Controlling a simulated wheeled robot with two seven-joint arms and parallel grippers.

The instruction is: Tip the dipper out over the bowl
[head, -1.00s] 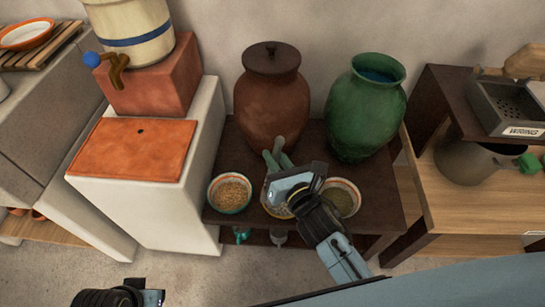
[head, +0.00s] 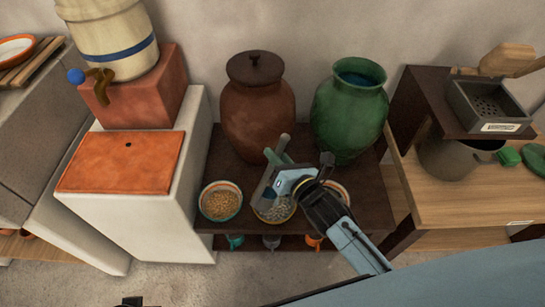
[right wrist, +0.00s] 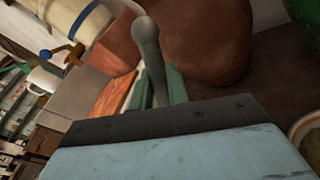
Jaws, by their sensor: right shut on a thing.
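My right gripper (head: 276,158) is shut on the grey-green handle of the dipper (head: 283,143), above the low dark table. In the right wrist view the handle's rounded end (right wrist: 146,32) sticks up beyond the green fingers. The dipper's cup is hidden, so I cannot tell its tilt or contents. Three bowls stand in a row below: a left bowl of tan grain (head: 221,203), a middle bowl with greyish contents (head: 275,211) just under the gripper, and a right bowl (head: 343,190) mostly covered by my wrist.
A brown lidded jar (head: 258,115) and an open green jar (head: 349,112) stand behind the bowls. A white block with an orange top (head: 122,162) is at left. A wooden table (head: 460,195) with a pot (head: 450,158) is at right. Mugs (head: 314,241) sit on the lower shelf.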

